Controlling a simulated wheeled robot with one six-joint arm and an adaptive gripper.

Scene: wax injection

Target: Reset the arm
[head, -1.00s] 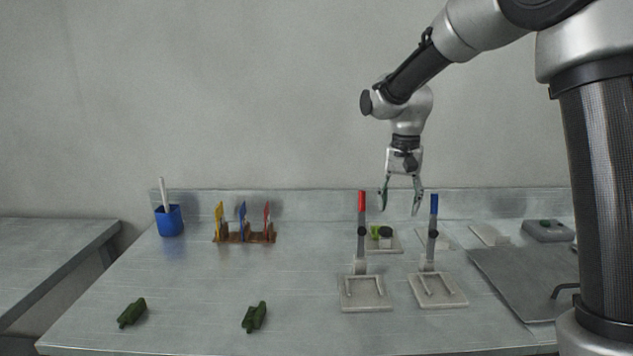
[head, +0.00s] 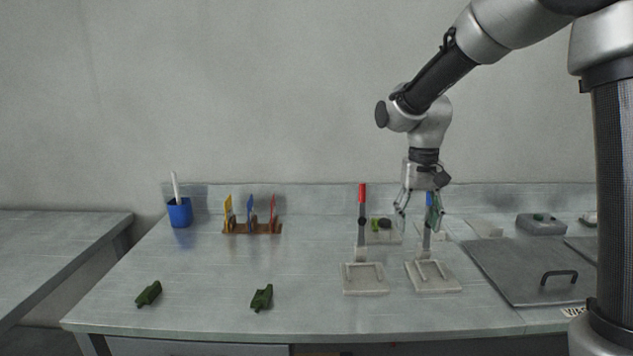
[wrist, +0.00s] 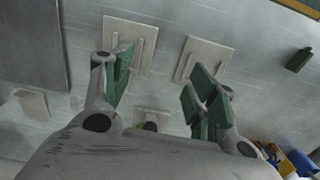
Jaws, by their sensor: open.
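My gripper (head: 418,208) is open and empty in the head view. It hangs at the back right, in front of the blue-handled upright tool (head: 427,240) and partly hiding its top. In the wrist view my gripper (wrist: 157,92) shows its two green-padded fingers spread wide, with nothing between them. Two pale plates lie beyond the fingers there, the left plate (wrist: 148,35) and the right plate (wrist: 216,50).
A red-handled tool (head: 362,220) stands left of my gripper. A blue cup (head: 180,214), a rack (head: 252,230) with coloured tools and two dark green pieces (head: 148,293) are further left. A grey panel (head: 510,270) lies at right. The table's middle left is clear.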

